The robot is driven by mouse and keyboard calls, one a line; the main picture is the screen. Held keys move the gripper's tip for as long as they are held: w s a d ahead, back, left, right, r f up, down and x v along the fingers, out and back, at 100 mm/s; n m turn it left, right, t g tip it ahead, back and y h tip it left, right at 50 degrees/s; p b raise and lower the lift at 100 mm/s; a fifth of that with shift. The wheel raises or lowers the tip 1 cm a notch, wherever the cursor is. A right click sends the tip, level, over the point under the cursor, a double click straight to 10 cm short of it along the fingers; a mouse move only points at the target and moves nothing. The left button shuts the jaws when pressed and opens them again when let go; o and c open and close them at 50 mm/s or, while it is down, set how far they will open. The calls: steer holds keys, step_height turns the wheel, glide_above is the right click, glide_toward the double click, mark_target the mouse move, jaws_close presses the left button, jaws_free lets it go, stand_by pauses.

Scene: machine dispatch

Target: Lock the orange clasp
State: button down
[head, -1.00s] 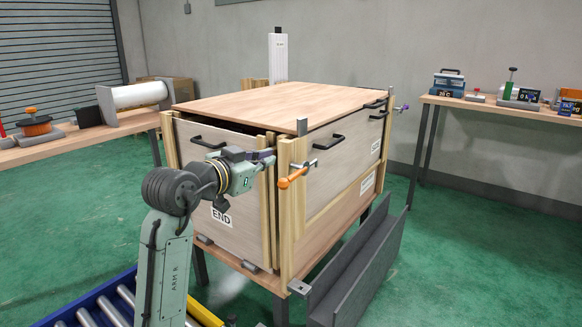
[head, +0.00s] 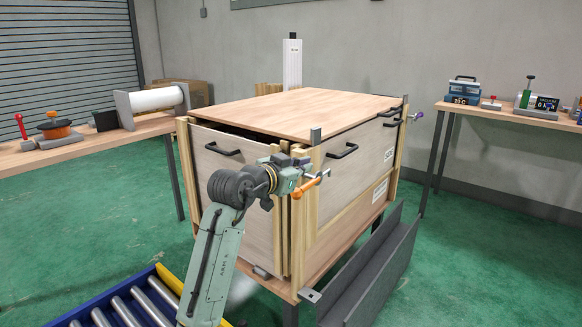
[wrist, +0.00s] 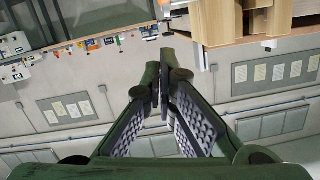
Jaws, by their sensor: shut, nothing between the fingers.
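The orange clasp (head: 313,186) is on the near corner post of the large wooden crate (head: 232,185). Its orange handle points down and to the left, and its metal end is at the upper right. My gripper (head: 306,161) is at that corner, just above and left of the handle in the head view. Its fingers are shut and empty, and they also show shut in the wrist view (wrist: 165,75). I cannot tell whether they touch the clasp. My wrist hides part of the corner, and the clasp is not clear in the wrist view.
The crate's lid (head: 305,110) lies on top, with a dark gap below its left edge. A purple-handled clasp (head: 417,116) is at the far corner. A grey channel (head: 372,265) stands along the crate's right side. A roller conveyor (head: 125,305) is at the front left.

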mark_target(313, 184)
steer(key=shift+w+f+p, duration=0.1)
steer(key=shift+w+f, duration=0.15)
steer(key=shift+f, duration=0.45)
steer(key=shift+w+f+p, duration=0.15)
steer(key=shift+w+f, duration=0.15)
steer(key=shift+f, duration=0.35)
steer(key=shift+w+f+p, duration=0.1)
steer(key=shift+w+f, duration=0.15)
steer(key=shift+f, duration=0.45)
steer(key=shift+s+f+t+b, duration=0.1)
steer(key=shift+f+t+b, duration=0.25)
steer(key=shift+b, duration=0.6)
steer(key=shift+f+b, duration=0.15)
steer(key=shift+b, duration=0.4)
